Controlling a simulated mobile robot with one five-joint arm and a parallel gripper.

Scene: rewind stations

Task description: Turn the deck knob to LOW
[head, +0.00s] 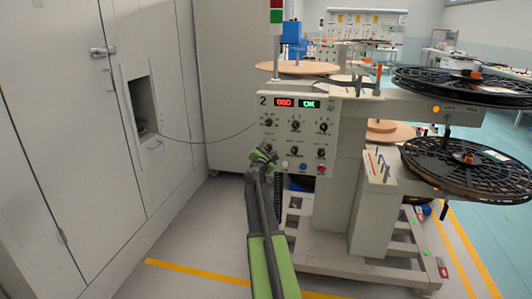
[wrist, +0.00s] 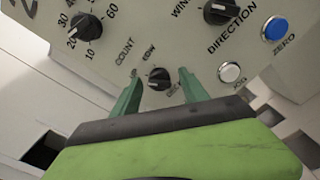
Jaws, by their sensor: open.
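In the wrist view a small black knob (wrist: 159,78) sits on the pale panel (wrist: 182,45), with small lettering around it that looks like DECK below and LOW above. Its pointer is too small to read surely. My gripper (wrist: 161,72) is open, with one green finger on each side of this knob and a gap to each. I cannot tell how far the tips are from the panel. In the head view my gripper (head: 263,153) is at the panel's lower left and hides the knob.
A larger numbered dial (wrist: 86,27), the DIRECTION knob (wrist: 221,10), a white button (wrist: 229,72) and a blue ZERO button (wrist: 274,28) are nearby. Black reels (head: 470,165) stand out at the right. A grey cabinet (head: 60,130) stands at the left, with a cable crossing to the machine.

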